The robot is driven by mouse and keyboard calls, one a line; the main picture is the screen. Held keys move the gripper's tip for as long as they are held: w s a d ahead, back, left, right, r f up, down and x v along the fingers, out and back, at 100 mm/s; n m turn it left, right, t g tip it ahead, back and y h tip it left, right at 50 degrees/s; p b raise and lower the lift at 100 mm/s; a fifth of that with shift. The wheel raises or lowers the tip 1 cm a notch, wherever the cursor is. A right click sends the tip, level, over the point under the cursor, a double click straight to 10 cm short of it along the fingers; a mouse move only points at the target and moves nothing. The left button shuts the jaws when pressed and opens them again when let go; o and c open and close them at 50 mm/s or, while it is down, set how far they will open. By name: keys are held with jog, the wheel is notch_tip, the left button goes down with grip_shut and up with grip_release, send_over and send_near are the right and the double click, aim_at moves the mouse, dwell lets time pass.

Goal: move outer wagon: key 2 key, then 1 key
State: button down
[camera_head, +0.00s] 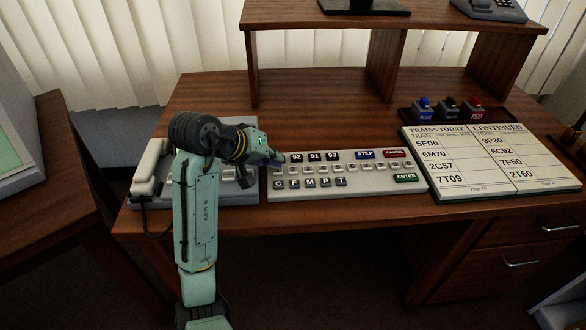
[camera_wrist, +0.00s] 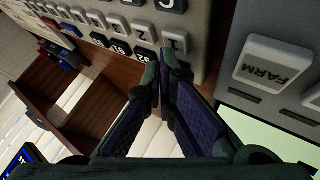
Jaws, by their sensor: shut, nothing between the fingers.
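The pale keyboard panel (camera_head: 345,190) lies on the desk, with a row of white number keys between dark keys. The white 1 key (camera_wrist: 175,39) is at the end of its row in the wrist view, with the 2 key (camera_wrist: 144,31) beside it. In the head view the 2 key (camera_head: 295,169) is small near the panel's left end. My gripper (camera_head: 279,158) is shut and empty at that end. In the wrist view its fingertips (camera_wrist: 160,60) appear close to the 1 key and the dark 92 key; I cannot tell whether they touch.
A telephone unit (camera_head: 150,168) stands left of the panel, partly behind my arm. Its FARM key (camera_wrist: 273,63) shows in the wrist view. Blue, black and red buttons (camera_head: 448,106) stand behind right. A train list (camera_head: 490,162) lies at right. A raised shelf (camera_head: 400,17) spans the back.

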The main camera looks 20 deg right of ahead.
jog(key=shift+f, duration=0.35)
dwell(0.4)
jog(key=shift+r, duration=0.1)
jog(key=shift+r+p, duration=0.7)
jog(key=shift+p, duration=0.15)
notch_tip(320, 180, up, 5)
jog(key=p, duration=0.5)
dwell(0.6)
